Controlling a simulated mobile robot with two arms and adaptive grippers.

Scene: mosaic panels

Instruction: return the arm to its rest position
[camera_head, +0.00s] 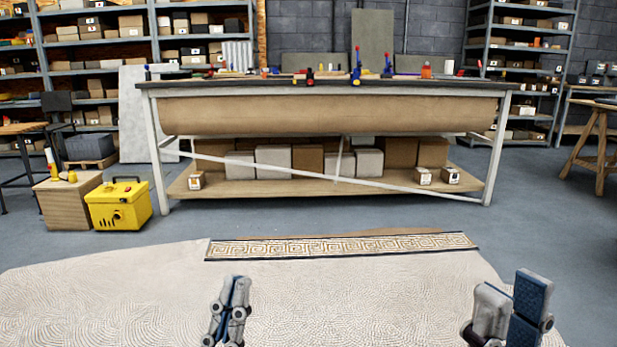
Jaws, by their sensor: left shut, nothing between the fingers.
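My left gripper (236,281) is at the bottom of the head view, left of centre. Its two fingers point up and lie together, with nothing held between them. My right gripper (512,283) is at the lower right. Its grey finger and the other finger, with its blue textured pad showing, stand apart, and nothing shows between them. Both grippers appear in front of the pale patterned mosaic floor (110,295). The arms behind them are mostly out of the picture.
A mosaic border strip (340,245) lies across the floor ahead. Beyond it stands a long workbench (330,115) with tools on top and boxes below. A yellow toolbox (118,205) and wooden crate (67,200) stand at left. Grey floor (300,213) before the bench is clear.

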